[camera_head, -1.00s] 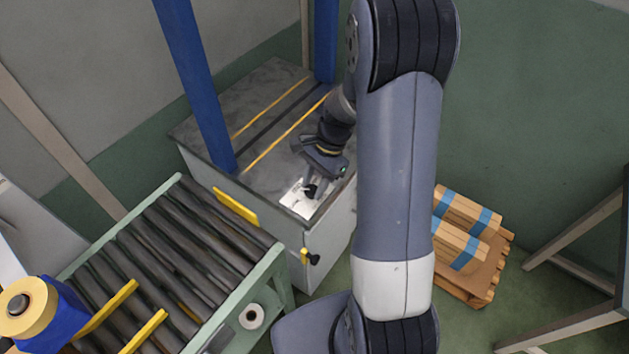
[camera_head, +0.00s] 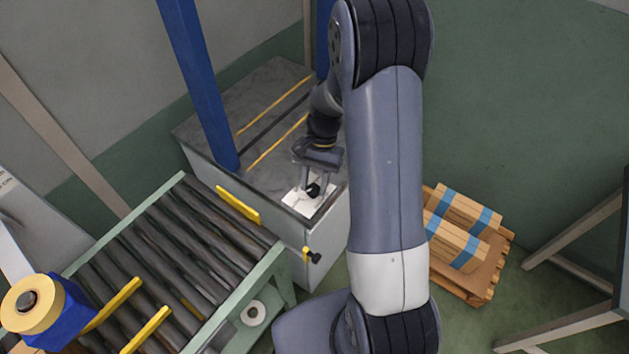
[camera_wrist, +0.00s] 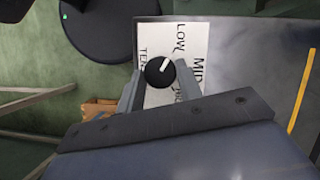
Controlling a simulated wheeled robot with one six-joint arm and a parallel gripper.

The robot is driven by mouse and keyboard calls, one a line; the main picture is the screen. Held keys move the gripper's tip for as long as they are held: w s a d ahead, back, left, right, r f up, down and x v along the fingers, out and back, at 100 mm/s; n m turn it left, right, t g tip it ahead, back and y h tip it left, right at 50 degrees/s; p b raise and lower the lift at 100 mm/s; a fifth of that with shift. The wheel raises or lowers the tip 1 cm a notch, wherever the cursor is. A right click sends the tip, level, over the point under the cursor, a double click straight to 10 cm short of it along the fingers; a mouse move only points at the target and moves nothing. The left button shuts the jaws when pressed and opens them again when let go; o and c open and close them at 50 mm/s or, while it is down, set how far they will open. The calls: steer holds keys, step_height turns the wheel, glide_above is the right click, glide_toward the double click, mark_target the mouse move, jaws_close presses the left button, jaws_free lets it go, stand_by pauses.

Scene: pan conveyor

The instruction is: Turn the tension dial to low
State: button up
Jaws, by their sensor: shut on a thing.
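The tension dial is a round black knob (camera_wrist: 158,73) with a white pointer line, on a white label (camera_wrist: 150,38) printed LOW, MID and a partly hidden third word. The pointer aims up and right in the wrist view, closer to LOW than to MID. My gripper (camera_wrist: 159,69) is shut on the knob, one finger on each side. In the head view the knob (camera_head: 313,190) shows as a dark spot between the fingers of my gripper (camera_head: 315,184), above the label (camera_head: 298,203) at the cabinet's front corner.
The grey cabinet (camera_head: 270,105) has yellow stripes and a blue post (camera_head: 198,85). A second black knob (camera_head: 314,257) sticks out of its front. A roller conveyor (camera_head: 165,245) stands to the left. A pallet with taped boxes (camera_head: 460,225) lies on the floor to the right.

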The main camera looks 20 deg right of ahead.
steer(key=o, duration=1)
steer(key=shift+c, duration=0.2)
steer(key=shift+r, duration=0.1)
steer(key=v, duration=1)
steer(key=shift+r, duration=0.3)
steer(key=shift+w+d, duration=0.1)
steer(key=x, duration=1)
steer(key=shift+f, duration=0.35)
steer(key=shift+m, duration=0.3)
